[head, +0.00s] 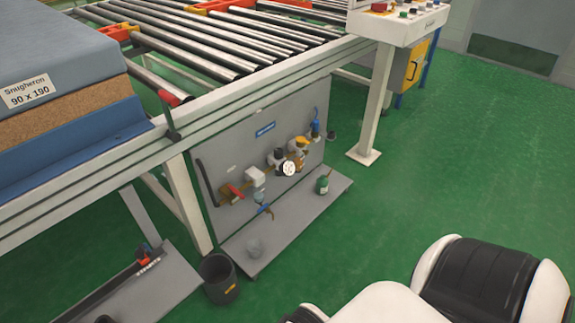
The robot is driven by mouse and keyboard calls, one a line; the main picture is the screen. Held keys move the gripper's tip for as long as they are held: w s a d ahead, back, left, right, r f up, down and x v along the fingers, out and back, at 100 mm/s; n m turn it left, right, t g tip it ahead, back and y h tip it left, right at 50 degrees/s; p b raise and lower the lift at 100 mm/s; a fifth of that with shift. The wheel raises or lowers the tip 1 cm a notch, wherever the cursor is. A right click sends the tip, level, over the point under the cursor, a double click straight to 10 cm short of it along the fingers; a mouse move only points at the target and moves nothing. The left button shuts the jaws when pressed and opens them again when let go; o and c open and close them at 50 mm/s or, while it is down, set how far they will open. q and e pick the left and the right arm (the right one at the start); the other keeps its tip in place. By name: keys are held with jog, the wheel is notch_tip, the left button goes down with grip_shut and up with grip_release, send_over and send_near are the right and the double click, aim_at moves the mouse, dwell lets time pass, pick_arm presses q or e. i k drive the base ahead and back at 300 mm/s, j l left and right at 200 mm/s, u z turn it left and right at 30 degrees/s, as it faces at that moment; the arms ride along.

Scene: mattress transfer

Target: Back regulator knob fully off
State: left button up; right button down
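A grey panel (225,148) stands under the roller conveyor and carries a row of air fittings. A white round gauge (288,169) faces out near the middle. A dark knob (279,153) sits just above and left of the gauge and looks like the regulator knob; its setting is too small to read. A red lever (235,191) is at the left of the row, and a blue-topped fitting (315,126) is at the right end. Neither gripper shows in the head view. White and black parts of my own body fill the lower right.
A grey shelf plate (300,212) juts out below the panel with a green bottle (322,185) on it. A dark bin (218,277) stands on the floor at its left. Open green floor lies to the right.

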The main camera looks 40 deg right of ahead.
aim_at(278, 153)
jog(key=z, duration=1.25)
jog(key=i, duration=0.05)
